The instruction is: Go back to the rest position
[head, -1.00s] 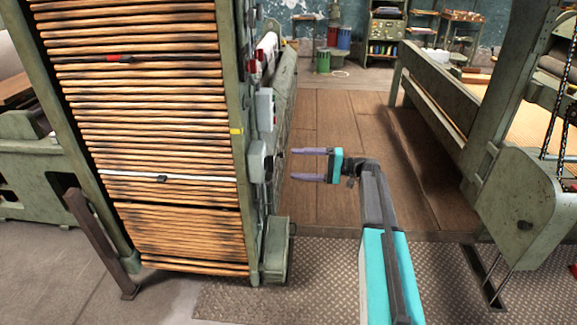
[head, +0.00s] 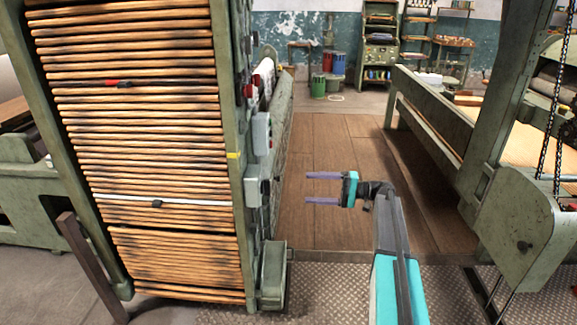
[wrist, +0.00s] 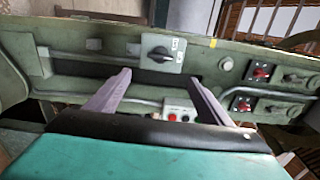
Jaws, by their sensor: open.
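My gripper (head: 322,188) is open and empty, its two purple fingers spread and pointing left in the head view. It hangs in free air to the right of the tall green machine frame (head: 231,120), apart from it. In the wrist view my gripper (wrist: 155,95) faces the green side panel (wrist: 70,72) of the machine. A grey box with a black rotary knob (wrist: 158,54) shows beyond the fingers.
Wooden slats (head: 150,130) fill the machine's front at left. A green loom-like frame (head: 450,140) stands at right. The wooden floor (head: 340,140) between them is clear. A tread-plate floor (head: 340,285) lies in front. Drums (head: 318,86) and shelves (head: 381,40) stand at the back.

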